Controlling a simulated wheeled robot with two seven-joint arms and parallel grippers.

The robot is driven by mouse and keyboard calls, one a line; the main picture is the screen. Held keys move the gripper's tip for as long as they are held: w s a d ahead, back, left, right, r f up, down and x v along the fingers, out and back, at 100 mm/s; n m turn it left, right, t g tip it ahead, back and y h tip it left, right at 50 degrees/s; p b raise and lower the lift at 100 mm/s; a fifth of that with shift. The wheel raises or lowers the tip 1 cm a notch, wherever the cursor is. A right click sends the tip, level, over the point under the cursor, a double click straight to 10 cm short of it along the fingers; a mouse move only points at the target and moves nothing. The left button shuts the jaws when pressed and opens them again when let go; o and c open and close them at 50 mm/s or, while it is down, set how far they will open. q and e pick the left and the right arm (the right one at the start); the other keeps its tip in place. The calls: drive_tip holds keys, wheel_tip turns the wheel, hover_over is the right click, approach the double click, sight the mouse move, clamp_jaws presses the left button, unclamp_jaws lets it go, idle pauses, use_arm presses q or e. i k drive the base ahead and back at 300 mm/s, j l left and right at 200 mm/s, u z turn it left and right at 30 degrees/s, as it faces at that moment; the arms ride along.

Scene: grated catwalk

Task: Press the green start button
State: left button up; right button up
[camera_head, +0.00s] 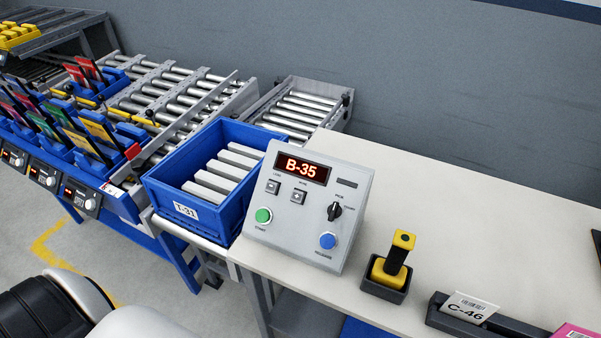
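The green start button (263,215) is a round button at the lower left of a grey control box (290,230). The box stands upright with a sloped face on a pale table, and its red display reads B-35. A blue round button (327,241) is at the lower right of the face. A black rotary knob (335,211) and two small square buttons are above. Nothing covers the green button. A black and white part of my own arm shows at the bottom left. Neither gripper is in view.
A blue tote (181,212) labelled T-31 with white slabs stands left of the box. A yellow-and-black handheld device (397,257) sits in a holder right of it. A card C-46 (468,309) stands at the front right. The table (460,210) behind is clear.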

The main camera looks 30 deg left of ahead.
sight(262, 215)
drive_tip(key=u, duration=1.2)
